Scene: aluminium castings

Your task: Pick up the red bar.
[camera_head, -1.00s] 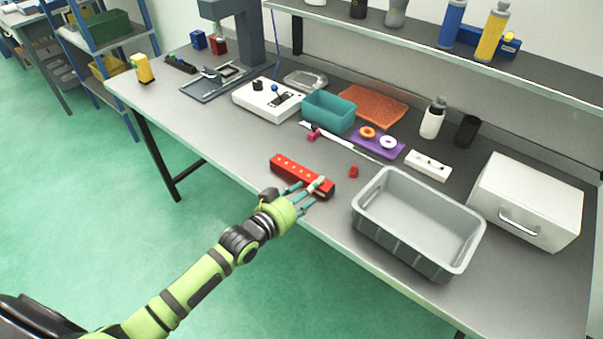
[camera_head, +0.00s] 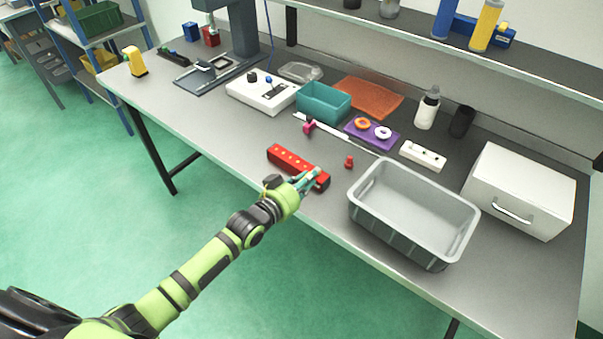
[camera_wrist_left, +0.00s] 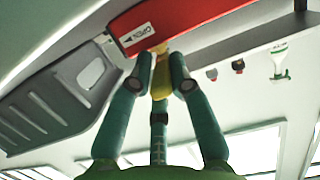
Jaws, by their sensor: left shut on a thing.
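The red bar (camera_head: 291,159) is a long block with a row of small yellow dots on top. It lies on the workbench near its front edge, and I cannot see a gap under it. My left gripper (camera_head: 309,180) is at the bar's near right end. In the left wrist view, the red bar (camera_wrist_left: 190,20) crosses the top and carries a white label with an arrow. There the fingers (camera_wrist_left: 161,80) are closed around a yellow piece (camera_wrist_left: 161,76) at the bar. The fingers partly hide the bar's end in the head view. My right gripper is not in view.
A grey bin (camera_head: 362,213) stands close to the right of the bar. A small red piece (camera_head: 349,162) lies beyond the bar. A teal tray (camera_head: 325,104), purple plate (camera_head: 358,139) and white drawer box (camera_head: 535,185) stand farther back. The bench left of the bar is clear.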

